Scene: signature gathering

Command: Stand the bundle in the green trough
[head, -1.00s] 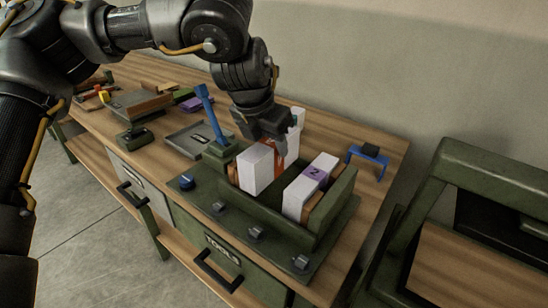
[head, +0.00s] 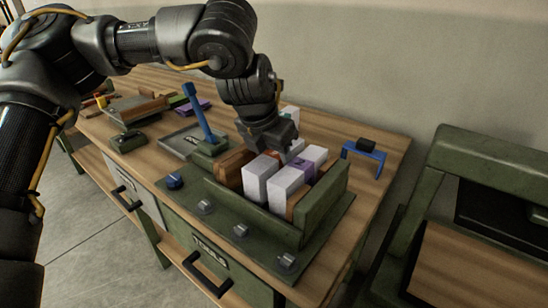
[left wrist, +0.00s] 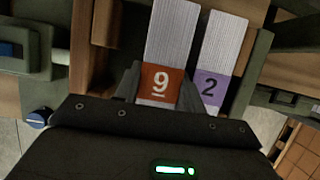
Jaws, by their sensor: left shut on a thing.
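A white bundle with an orange band marked 9 (left wrist: 160,83) is between the fingers of my left gripper (head: 278,148). Its white near end (head: 257,178) shows in the head view inside the green trough (head: 322,207). A second white bundle (head: 284,186), with a purple band marked 2 (left wrist: 210,88), stands in the trough just to the right, with a narrow gap in the left wrist view. My left gripper is shut on the orange-banded bundle from above. The bundle's underside is hidden, so I cannot tell if it touches the trough floor. My right gripper is not in view.
A brown block (head: 231,166) is in the trough left of the held bundle. A blue upright handle (head: 196,112) rises beside a grey tray (head: 180,143). A blue stand (head: 363,155) is at the back right. Knobs line the front green panel.

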